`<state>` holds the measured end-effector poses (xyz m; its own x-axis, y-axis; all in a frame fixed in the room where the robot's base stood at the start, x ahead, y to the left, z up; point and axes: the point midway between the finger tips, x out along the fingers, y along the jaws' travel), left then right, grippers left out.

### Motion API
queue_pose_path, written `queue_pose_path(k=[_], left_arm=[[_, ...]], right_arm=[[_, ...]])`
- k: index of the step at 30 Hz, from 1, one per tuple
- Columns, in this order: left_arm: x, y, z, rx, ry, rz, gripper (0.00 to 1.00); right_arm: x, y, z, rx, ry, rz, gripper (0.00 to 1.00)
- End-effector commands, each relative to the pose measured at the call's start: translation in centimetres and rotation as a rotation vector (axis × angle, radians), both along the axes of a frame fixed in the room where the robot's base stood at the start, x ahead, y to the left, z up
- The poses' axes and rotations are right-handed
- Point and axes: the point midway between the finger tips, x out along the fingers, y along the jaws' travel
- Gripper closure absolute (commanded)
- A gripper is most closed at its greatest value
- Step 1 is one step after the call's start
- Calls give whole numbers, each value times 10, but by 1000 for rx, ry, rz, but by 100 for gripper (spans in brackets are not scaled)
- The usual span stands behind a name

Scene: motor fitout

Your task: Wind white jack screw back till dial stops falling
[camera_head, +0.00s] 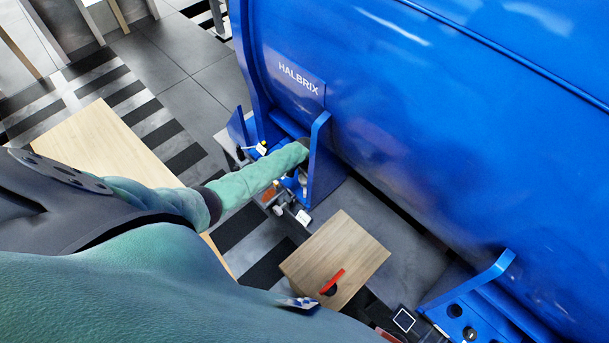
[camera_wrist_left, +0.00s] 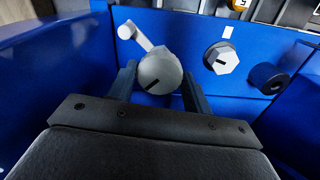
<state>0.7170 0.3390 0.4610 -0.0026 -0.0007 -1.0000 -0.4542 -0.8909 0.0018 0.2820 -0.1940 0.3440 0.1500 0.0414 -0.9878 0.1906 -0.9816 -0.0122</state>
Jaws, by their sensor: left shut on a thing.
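In the left wrist view, my left gripper (camera_wrist_left: 160,88) is shut on a pale grey round head (camera_wrist_left: 160,72) with a dark slot mark. A short crank arm with a white knob (camera_wrist_left: 126,31) joins it at the upper left. How the head seats on anything behind it is hidden. To its right, a white hex screw head (camera_wrist_left: 222,58) with a dark mark sits on the blue plate, a small white tag (camera_wrist_left: 228,32) above it. A dial with yellow (camera_wrist_left: 239,4) is cut off at the top edge, so its reading cannot be read. My right gripper does not show.
Right of the hex head is a dark cylinder (camera_wrist_left: 268,77). Blue walls close in the left side. In the head view, my left arm reaches beside a blue bracket (camera_head: 320,165) under the large blue motor (camera_head: 420,110).

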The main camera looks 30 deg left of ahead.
Motion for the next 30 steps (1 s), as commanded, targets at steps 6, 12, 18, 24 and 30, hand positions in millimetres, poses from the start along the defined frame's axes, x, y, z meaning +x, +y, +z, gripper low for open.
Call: queue_pose_path(k=[6, 12, 18, 24, 30], left_arm=[[3, 0, 3, 0, -4, 32, 73], [3, 0, 3, 0, -4, 36, 73], [3, 0, 3, 0, -5, 35, 48], [2, 0, 2, 0, -3, 35, 28], [1, 0, 2, 0, -2, 35, 28]], right_arm=[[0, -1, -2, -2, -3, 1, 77], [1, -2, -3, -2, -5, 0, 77], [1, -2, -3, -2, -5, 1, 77], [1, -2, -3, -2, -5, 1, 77], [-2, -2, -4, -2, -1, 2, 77]])
